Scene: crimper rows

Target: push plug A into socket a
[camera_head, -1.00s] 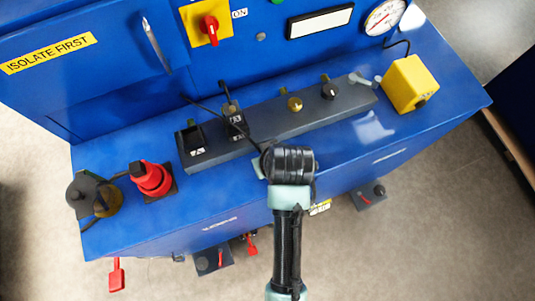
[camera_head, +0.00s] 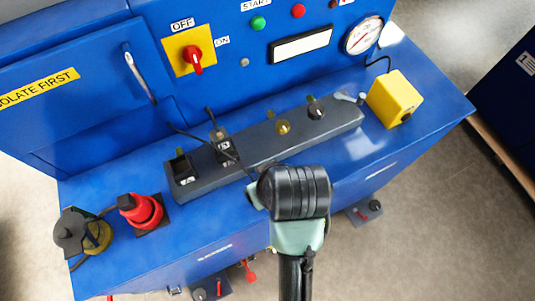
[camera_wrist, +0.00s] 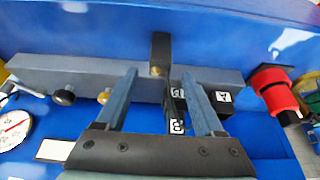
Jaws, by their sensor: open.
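In the wrist view my gripper (camera_wrist: 159,73) is open, its two blue-grey fingers pointing at the dark grey rail. A black upright piece with a tan spot (camera_wrist: 160,46) shows between and just beyond the fingertips; I cannot tell whether it touches them. A black block labelled A (camera_wrist: 222,97) sits right of the fingers, and one labelled B (camera_wrist: 177,126) lies partly behind the right finger. In the head view these labelled blocks are at the rail's left end, A (camera_head: 183,166) and B (camera_head: 222,146). My wrist hides the fingertips there. Which part is plug or socket is unclear.
The grey rail (camera_head: 255,150) also carries a yellow knob (camera_head: 282,127) and a black knob (camera_head: 315,108). A thin black cable (camera_head: 195,137) crosses toward my gripper. A red connector (camera_head: 145,211) stands left, a yellow box (camera_head: 394,98) right. The blue ledge in front is mostly clear.

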